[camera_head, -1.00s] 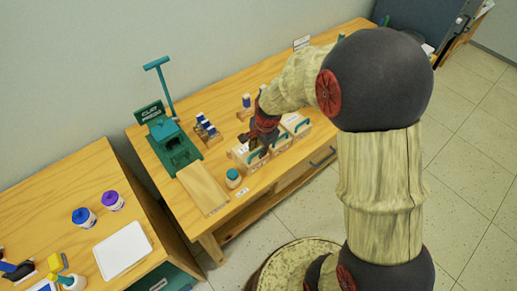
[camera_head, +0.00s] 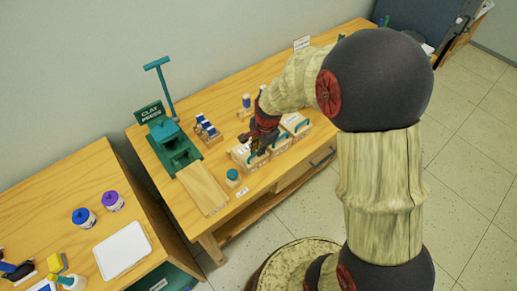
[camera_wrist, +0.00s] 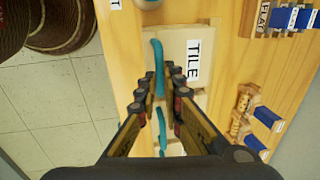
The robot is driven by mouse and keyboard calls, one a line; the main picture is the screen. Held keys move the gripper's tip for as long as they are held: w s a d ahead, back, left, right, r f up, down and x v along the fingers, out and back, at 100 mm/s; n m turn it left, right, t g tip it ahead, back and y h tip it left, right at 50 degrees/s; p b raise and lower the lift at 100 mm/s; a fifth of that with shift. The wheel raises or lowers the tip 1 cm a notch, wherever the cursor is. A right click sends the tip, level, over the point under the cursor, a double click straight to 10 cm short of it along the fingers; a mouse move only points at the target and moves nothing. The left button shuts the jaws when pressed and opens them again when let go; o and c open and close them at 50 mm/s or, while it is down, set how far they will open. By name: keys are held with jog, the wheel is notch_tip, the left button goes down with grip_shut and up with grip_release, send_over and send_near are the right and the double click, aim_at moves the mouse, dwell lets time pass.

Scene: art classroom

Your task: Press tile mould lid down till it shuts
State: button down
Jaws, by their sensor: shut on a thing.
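The tile mould is a pale wooden box with a teal handle, the leftmost of a row of boxes on the wooden table. In the head view its box (camera_head: 242,159) shows below my gripper (camera_head: 258,148). In the wrist view its pale top (camera_wrist: 177,45) bears a white TILE label (camera_wrist: 193,60) and a teal handle (camera_wrist: 158,58). My gripper (camera_wrist: 164,82) points down over the mould, its dark fingers shut on that handle. The fingers hide part of the handle and box. I cannot tell whether the lid has a gap.
More handled boxes (camera_head: 297,124) stand close on the right. A green clay press (camera_head: 178,152) and a wooden board (camera_head: 203,187) stand farther left. A rack of blue-topped items (camera_head: 208,132) is behind.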

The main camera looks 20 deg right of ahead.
jog(key=shift+r, duration=0.15)
jog(key=p, duration=0.2)
jog(key=shift+w+a+r+p, duration=0.1)
jog(key=shift+w+r+p, duration=0.15)
jog(key=shift+r+p, duration=0.15)
jog(key=r+g+p, duration=0.1)
jog(key=p, duration=0.2)
jog(key=shift+w+a, duration=0.15)
jog(key=shift+w, duration=0.25)
jog(key=shift+w+a+r+g+h+p, duration=0.1)
jog(key=shift+w+r+g+h+p, duration=0.25)
jog(key=shift+p, duration=0.5)
jog(key=shift+w+a+r, duration=0.1)
jog(key=shift+w, duration=0.25)
